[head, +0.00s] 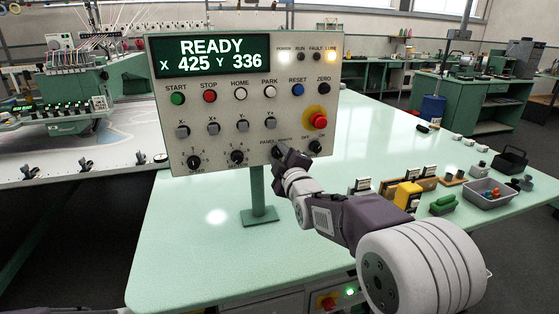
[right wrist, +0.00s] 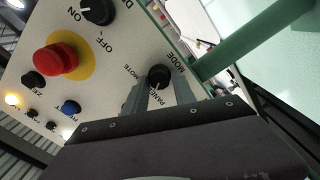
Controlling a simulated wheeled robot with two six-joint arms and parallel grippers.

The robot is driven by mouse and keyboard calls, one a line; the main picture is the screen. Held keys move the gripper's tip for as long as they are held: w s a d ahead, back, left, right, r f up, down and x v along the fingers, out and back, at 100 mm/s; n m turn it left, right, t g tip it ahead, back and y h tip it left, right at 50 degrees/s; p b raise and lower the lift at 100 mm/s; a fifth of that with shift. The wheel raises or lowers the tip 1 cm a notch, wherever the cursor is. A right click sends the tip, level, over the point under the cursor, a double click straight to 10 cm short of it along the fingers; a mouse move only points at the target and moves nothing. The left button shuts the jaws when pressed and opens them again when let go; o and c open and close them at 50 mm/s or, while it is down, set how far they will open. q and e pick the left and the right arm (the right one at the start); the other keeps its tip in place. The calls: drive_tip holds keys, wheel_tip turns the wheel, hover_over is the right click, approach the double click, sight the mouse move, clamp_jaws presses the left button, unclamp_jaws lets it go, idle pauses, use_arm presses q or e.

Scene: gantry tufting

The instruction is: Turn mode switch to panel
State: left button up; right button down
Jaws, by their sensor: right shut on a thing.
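The mode switch (right wrist: 159,77) is a round black knob on the grey control panel (head: 225,121), with MODE, PANEL and REMOTE lettering beside it in the right wrist view. My right gripper (right wrist: 160,92) is shut on this knob, one finger on each side of it. In the head view my right gripper (head: 279,154) reaches the panel's lower edge beside the PANEL label and covers most of the knob. I cannot clearly tell which label the knob points to. My left gripper is not in view.
A red emergency button (head: 317,118) and the OFF/ON knob (head: 315,147) sit close right of my gripper. The panel stands on a green post (head: 257,190) on the green table (head: 180,240). A grey bin (head: 489,195) and small parts lie right.

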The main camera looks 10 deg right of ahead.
drive_tip(key=shift+n, duration=0.6)
drive_tip(key=shift+b, duration=0.3)
drive_tip(key=c, duration=1.1)
unclamp_jaws()
drive_tip(key=shift+o, duration=0.2)
drive_tip(key=s, duration=0.9)
drive_tip(key=shift+d, duration=0.1)
